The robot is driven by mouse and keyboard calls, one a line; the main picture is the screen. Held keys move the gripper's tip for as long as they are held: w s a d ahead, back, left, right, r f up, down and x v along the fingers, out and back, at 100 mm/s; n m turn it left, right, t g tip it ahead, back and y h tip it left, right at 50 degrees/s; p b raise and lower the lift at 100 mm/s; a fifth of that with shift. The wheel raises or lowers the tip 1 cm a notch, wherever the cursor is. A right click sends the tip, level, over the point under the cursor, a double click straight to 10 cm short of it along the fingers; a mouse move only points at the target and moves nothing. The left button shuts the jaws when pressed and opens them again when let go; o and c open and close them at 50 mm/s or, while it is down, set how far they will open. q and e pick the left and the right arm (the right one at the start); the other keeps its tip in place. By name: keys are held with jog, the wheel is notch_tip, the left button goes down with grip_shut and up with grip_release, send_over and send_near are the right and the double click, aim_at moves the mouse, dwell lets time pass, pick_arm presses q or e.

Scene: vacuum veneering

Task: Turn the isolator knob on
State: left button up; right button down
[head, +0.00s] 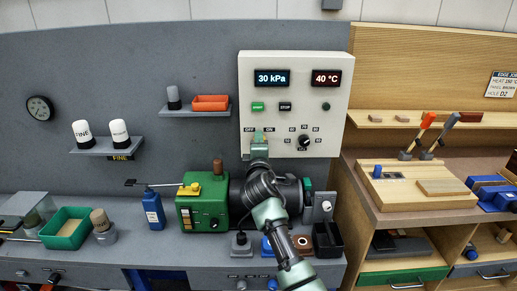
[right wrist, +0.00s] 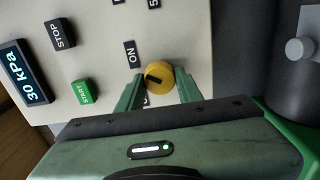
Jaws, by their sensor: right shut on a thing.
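The isolator knob (right wrist: 159,78) is a round yellow knob with a dark pointer mark on the pale control panel (head: 295,68). In the right wrist view the mark lies on the knob's left part, roughly between the ON label (right wrist: 129,55) and a second label mostly hidden by a finger. My right gripper (right wrist: 158,88) is shut on the knob, with one green finger on each side. In the head view my right gripper (head: 259,143) is at the panel just below the OFF and ON labels and hides most of the knob. My left gripper is not in view.
The panel has a 30 kPa display (head: 272,78), a 40 °C display (head: 326,78), a green start button (head: 257,107), a stop button (head: 285,107) and a black dial (head: 303,142). A green machine (head: 203,205) stands on the bench below, left of my right arm.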

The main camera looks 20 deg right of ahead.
jog(key=shift+f+m+b, duration=0.1)
jog(key=shift+m+b, duration=0.25)
jog(key=shift+m, duration=0.65)
jog(key=c, duration=0.9)
grip_release()
jog(key=shift+c, duration=0.2)
jog(key=v, duration=0.8)
jog(key=shift+b, duration=0.35)
